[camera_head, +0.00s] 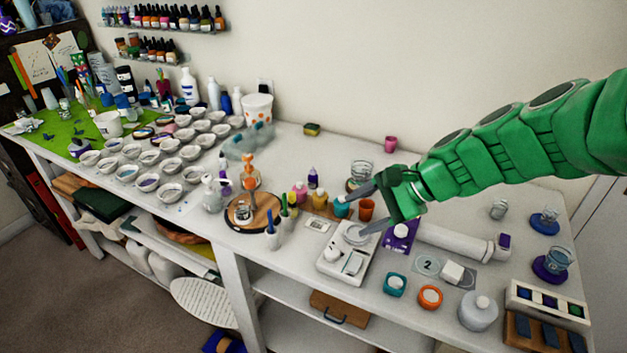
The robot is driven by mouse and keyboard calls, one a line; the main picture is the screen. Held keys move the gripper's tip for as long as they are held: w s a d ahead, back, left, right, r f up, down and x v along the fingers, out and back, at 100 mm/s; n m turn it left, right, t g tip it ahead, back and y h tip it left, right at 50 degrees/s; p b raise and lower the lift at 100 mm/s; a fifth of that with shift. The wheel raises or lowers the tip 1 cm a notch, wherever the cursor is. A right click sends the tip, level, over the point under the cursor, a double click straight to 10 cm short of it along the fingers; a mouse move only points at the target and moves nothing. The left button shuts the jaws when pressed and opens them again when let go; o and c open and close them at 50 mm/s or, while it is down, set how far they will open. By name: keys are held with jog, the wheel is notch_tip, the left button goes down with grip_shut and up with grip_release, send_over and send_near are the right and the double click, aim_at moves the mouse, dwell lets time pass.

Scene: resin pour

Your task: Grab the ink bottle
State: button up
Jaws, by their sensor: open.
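My gripper (357,214) is open and empty, with its fingers pointing left above the middle of the white table. Several small bottles stand in a row left of it: a pink bottle (299,191), a yellow bottle (319,199) and a teal bottle (341,207), which appears close to the upper fingertip. A dark purple dropper bottle (312,178) stands just behind them. I cannot tell which of these is the ink bottle. The lower finger is over a white scale (353,266) and partly hides its round dish.
An orange cup (366,210) shows by my fingers. A wooden round board (264,216) is to the left. A purple box (402,237) and white tube (455,243) lie right. Many white cups fill the left. Dropper bottles line wall shelves (165,28). The table's back strip (340,143) is mostly clear.

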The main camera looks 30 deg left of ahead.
jog(key=w+a+f+m+t+y, duration=0.25)
jog(key=w+a+m, duration=0.35)
jog(key=w+a, duration=0.6)
jog(key=m+t+y, duration=0.2)
jog(key=m, duration=0.7)
send_near(313, 176)
jog(key=shift+w+a+r, duration=0.3)
jog(key=shift+w, duration=0.1)
jog(key=shift+x, duration=6)
jog(key=shift+w+d+f, duration=0.1)
jog(key=shift+f, duration=0.1)
jog(key=c, duration=1)
jog(key=shift+r, duration=0.1)
jog(key=shift+c, duration=0.2)
